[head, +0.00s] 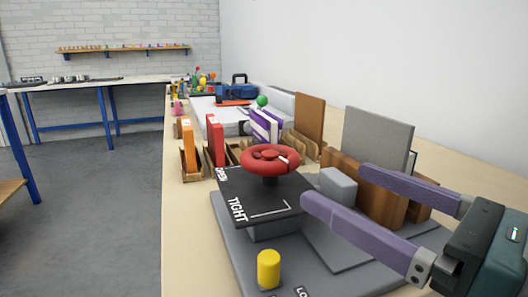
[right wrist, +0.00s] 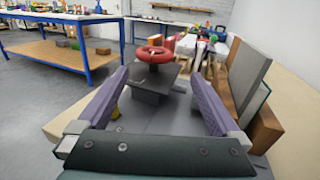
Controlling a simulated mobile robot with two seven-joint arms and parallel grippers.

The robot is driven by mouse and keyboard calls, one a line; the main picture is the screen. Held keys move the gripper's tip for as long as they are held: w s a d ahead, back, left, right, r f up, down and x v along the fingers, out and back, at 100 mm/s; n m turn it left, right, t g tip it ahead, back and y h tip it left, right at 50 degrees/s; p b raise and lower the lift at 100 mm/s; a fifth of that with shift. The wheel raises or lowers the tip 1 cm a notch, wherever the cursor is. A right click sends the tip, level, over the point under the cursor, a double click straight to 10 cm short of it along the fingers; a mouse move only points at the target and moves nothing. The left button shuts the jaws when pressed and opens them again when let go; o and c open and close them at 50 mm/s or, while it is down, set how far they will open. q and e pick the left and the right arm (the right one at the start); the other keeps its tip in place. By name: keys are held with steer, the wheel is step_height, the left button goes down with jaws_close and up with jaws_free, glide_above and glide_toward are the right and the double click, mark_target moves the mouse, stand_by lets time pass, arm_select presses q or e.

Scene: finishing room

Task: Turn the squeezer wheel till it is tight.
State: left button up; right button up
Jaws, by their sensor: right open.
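The red squeezer wheel (head: 258,153) sits level on a short dark post above a black plate (head: 248,187). The plate reads OPEN at its left corner and TIGHT along its front left. A small white mark shows on the wheel's right side. My right gripper (head: 335,187) is open and empty, its purple fingers pointing at the wheel from the right, apart from it. In the right wrist view the wheel (right wrist: 154,54) shows ahead, beyond and between the fingertips (right wrist: 157,76). My left gripper is not in view.
A yellow knob (head: 268,268) stands on the grey base (head: 225,235) in front. A grey block (head: 338,186) and upright boards (head: 377,138) stand right of the wheel. Orange and red upright items (head: 187,140) stand in wooden holders behind left. Open floor lies left of the bench.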

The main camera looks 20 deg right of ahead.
mark_target(291, 167)
steer(key=shift+w, duration=0.15)
steer(key=w+a+p, duration=0.2)
steer(key=w, duration=0.1)
steer(key=shift+w+a+r, duration=0.15)
steer(key=shift+w+a, duration=0.05)
steer(key=shift+w, duration=0.05)
steer(key=x, duration=0.5)
steer(key=shift+a, duration=0.1)
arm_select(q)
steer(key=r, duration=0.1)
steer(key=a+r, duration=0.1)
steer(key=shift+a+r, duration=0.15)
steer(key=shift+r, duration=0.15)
arm_select(e)
steer(key=shift+w+a+f, duration=0.1)
steer(key=shift+w+f, duration=0.1)
steer(key=shift+w, duration=0.15)
